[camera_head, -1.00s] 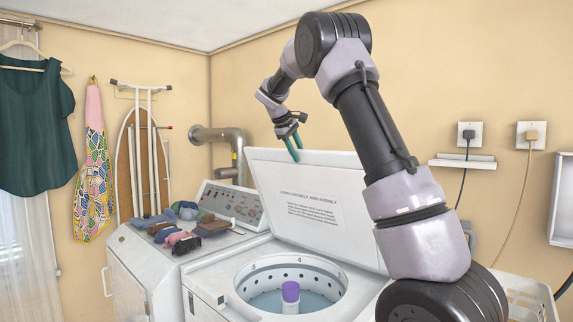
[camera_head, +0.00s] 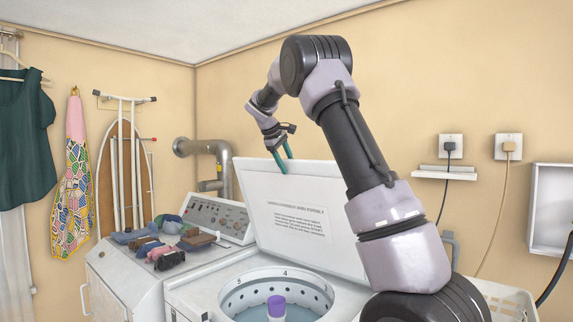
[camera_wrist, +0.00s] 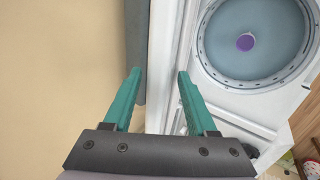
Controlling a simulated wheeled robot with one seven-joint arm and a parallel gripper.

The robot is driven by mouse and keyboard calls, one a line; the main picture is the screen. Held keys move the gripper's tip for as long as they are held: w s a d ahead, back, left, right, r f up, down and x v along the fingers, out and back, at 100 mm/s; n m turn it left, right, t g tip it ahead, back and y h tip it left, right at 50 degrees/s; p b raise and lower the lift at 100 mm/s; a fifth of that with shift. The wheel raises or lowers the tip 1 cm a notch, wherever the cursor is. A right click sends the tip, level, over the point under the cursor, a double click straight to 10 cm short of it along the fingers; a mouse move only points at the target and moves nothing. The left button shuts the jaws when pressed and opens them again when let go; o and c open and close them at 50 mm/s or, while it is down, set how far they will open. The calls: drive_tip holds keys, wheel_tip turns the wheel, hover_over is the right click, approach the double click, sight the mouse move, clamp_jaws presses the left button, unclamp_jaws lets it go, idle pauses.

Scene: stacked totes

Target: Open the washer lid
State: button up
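The washer lid (camera_head: 305,215) stands raised and leans back behind the tub, its labelled inner face toward me. My gripper (camera_head: 286,164) is at the lid's top edge, with its green fingers reaching down there. In the wrist view my gripper (camera_wrist: 159,73) has its fingers well apart, with the lid's white edge (camera_wrist: 160,60) running between them. I cannot tell whether either finger touches it. The washer (camera_head: 190,292) has its tub opening uncovered, showing water and a purple-topped agitator (camera_head: 276,305). My arm hides the lid's right side.
A second machine (camera_head: 120,275) with several folded clothes on top stands left of the washer. A small shelf (camera_head: 447,173) and outlets are on the right wall. A white basket (camera_head: 510,298) is at the lower right.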

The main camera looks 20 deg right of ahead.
drive_tip(key=v, duration=1)
drive_tip(key=shift+a+r, duration=0.2)
drive_tip(key=shift+r, duration=0.15)
drive_tip(key=shift+s, duration=0.1)
drive_tip(key=s+d+f+m+t+y, duration=0.1)
drive_tip(key=s+d+m+y, duration=0.15)
drive_tip(key=s, duration=0.75)
drive_tip(key=s+d+f+m+y, duration=0.1)
drive_tip(key=s+m+y, duration=0.2)
drive_tip(key=s, duration=0.8)
drive_tip(key=s+a+f+m+t+y, duration=0.1)
drive_tip(key=s+a+f+m, duration=0.1)
drive_tip(key=s+f, duration=0.3)
drive_tip(key=s+a+f+m+t+y, duration=0.1)
drive_tip(key=s+f, duration=0.4)
drive_tip(key=s, duration=0.7)
drive_tip(key=shift+s+a+m, duration=0.4)
drive_tip(key=shift+a+m, duration=0.35)
drive_tip(key=shift+m, duration=0.5)
